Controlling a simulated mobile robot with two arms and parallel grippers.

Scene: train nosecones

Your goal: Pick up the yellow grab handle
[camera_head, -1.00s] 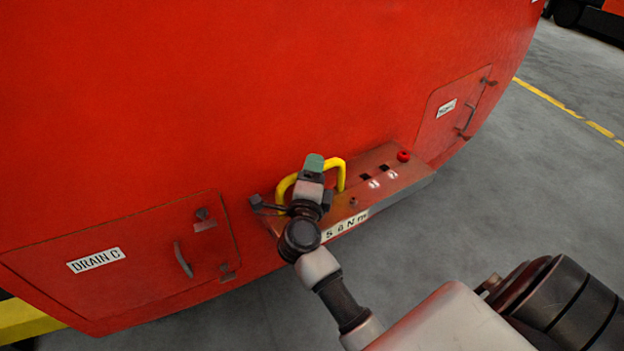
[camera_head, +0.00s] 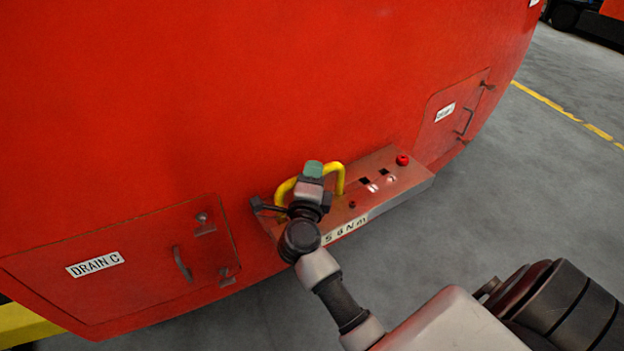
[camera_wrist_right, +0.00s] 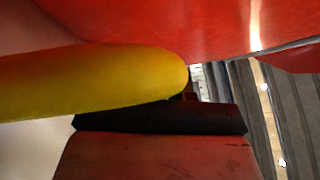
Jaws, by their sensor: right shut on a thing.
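The yellow grab handle (camera_head: 333,168) is a bent bar on the red shelf (camera_head: 385,203) of the nosecone. My right gripper (camera_head: 313,172) is at the handle's top bar and covers its middle part. In the right wrist view, the yellow bar (camera_wrist_right: 95,80) fills the left and rests against a dark finger pad (camera_wrist_right: 160,117). The gripper is shut on the handle. The handle's feet still appear to meet the shelf, though the left foot is partly hidden by my wrist. My left gripper is not in view.
The big red nosecone (camera_head: 250,90) stands close behind the shelf. A hatch marked DRAIN C (camera_head: 95,264) is at left, another hatch (camera_head: 455,115) at right. A red knob (camera_head: 402,160) and dark slots are on the shelf. Grey floor (camera_head: 530,200) is clear at right.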

